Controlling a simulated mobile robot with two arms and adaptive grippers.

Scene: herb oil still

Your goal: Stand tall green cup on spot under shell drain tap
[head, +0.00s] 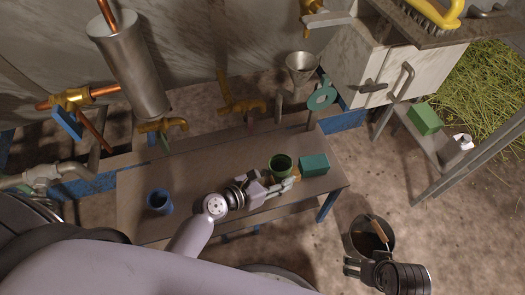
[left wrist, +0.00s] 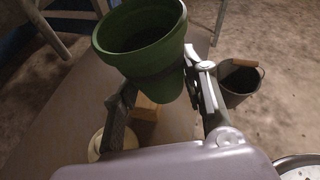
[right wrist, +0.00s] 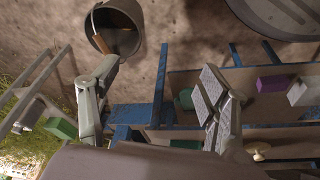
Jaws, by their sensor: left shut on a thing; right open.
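The tall green cup (head: 280,162) is at the right part of the bench, mouth up, and shows large in the left wrist view (left wrist: 148,50). My left gripper (head: 279,180) is shut on it, with one finger on each side. I cannot tell whether its base touches the bench. A brass tap (head: 163,126) with a green handle sits below the upright steel shell (head: 133,65), to the cup's left. The spot under it cannot be made out. My right gripper (head: 350,267) is open and empty beyond the bench's right end; its spread fingers show in the right wrist view (right wrist: 155,92).
A blue cup (head: 160,201) stands at the bench's left end. Another brass tap (head: 242,105) and a steel funnel (head: 301,66) are behind. A dark bucket (head: 371,236) stands on the floor. The middle bench top (head: 195,165) is clear.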

